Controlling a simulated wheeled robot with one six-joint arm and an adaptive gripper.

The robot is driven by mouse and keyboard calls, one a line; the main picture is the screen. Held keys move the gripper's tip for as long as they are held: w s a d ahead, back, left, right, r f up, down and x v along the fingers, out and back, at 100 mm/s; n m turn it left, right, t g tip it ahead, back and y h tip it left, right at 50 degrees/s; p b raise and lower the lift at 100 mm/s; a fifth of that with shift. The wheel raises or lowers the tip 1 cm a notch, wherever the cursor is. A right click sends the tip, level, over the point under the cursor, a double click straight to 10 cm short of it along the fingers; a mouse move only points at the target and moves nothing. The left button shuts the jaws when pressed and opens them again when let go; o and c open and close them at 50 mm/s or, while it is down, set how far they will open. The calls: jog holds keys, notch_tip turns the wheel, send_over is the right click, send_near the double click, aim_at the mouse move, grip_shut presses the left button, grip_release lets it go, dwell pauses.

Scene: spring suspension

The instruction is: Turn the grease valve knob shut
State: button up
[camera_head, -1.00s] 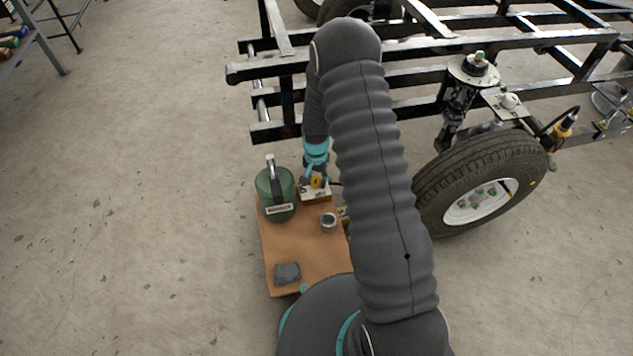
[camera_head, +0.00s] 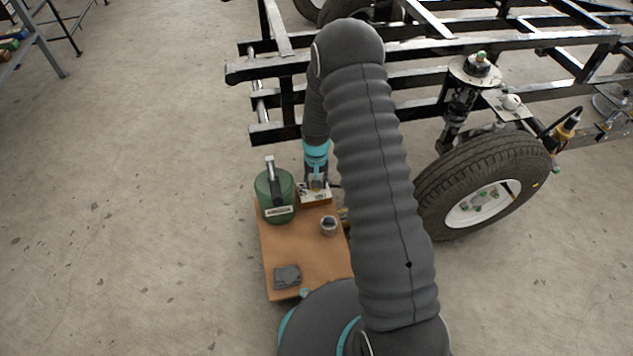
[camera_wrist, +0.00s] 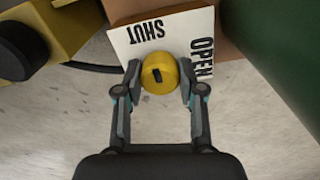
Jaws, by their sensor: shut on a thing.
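The yellow grease valve knob (camera_wrist: 160,73) is round with a dark slanted mark on its face. It sits at the edge of a white plate (camera_wrist: 125,36) with SHUT printed above the knob and OPEN to its right. The mark lies lengthwise between my fingers, tilted a little; I cannot tell which end is its pointer. My gripper (camera_wrist: 159,82) is shut on the knob, one finger on each side. In the head view my gripper (camera_head: 316,184) is over the valve block (camera_head: 316,198) at the board's far end and hides most of the knob.
A green can (camera_head: 268,207) stands close left of the valve block on the brown board (camera_head: 300,255). A small metal cup (camera_head: 328,226) and a grey piece (camera_head: 287,276) are nearer. The black frame (camera_head: 400,105) and a wheel (camera_head: 435,195) stand behind and right.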

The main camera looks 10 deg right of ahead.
jog(key=o, duration=1.1)
jog(key=shift+o, duration=0.2)
jog(key=shift+r, duration=0.15)
notch_tip(320, 180, up, 12)
